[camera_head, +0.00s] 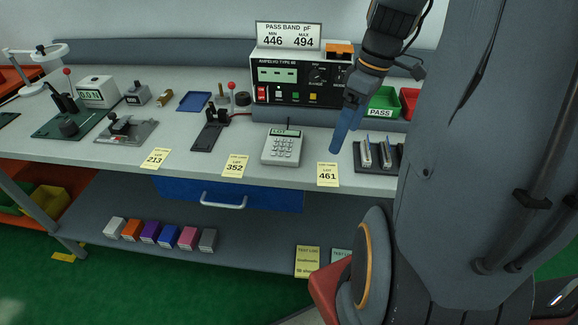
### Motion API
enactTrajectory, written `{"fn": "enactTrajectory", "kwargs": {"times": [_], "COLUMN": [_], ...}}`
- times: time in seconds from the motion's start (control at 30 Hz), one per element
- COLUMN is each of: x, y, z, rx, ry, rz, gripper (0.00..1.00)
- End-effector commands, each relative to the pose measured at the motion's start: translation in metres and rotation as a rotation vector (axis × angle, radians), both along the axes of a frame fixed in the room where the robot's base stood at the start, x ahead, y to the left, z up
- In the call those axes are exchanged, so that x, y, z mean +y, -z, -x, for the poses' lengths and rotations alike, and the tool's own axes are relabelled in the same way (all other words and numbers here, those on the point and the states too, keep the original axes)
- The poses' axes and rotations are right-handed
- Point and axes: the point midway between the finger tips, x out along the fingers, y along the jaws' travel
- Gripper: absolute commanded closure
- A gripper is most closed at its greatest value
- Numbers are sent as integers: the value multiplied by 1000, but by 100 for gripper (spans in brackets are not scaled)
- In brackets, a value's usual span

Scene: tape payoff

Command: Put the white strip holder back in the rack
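A dark rack (396,160) lies on the bench at the right, partly hidden behind my body. Two pale, narrow holders (366,152) stand upright in it side by side, with blue showing at their tops. I cannot tell whether either is the white strip holder. My gripper (337,146) points down with its blue fingers just left of the rack, above the bench near the yellow 461 tag. I see the fingers nearly edge-on, so their opening does not show. No held object shows at the fingertips.
A calculator (283,148) sits left of my gripper, and a tester (300,84) stands behind. A green PASS bin (383,104) and a red bin (409,101) are behind the rack. Several coloured boxes (150,232) line the lower shelf. A blue drawer (263,195) is closed.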

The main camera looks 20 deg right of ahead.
Motion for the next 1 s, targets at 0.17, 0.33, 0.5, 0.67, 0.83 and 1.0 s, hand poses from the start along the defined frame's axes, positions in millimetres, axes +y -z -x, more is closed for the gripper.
{"fn": "enactTrajectory", "kwargs": {"times": [0.17, 0.33, 0.5, 0.67, 0.83, 1.0], "x": [62, 112, 148, 163, 165, 165], "y": [16, 29, 37, 41, 41, 41], "z": [1, 9, 18, 23, 24, 24], "rx": [52, 52, 30, 17, 16, 17], "ry": [183, 371, 515, 586, 604, 603], "rz": [76, 130, 148, 148, 148, 147], "gripper": [12, 12, 12, 12, 12, 12]}}
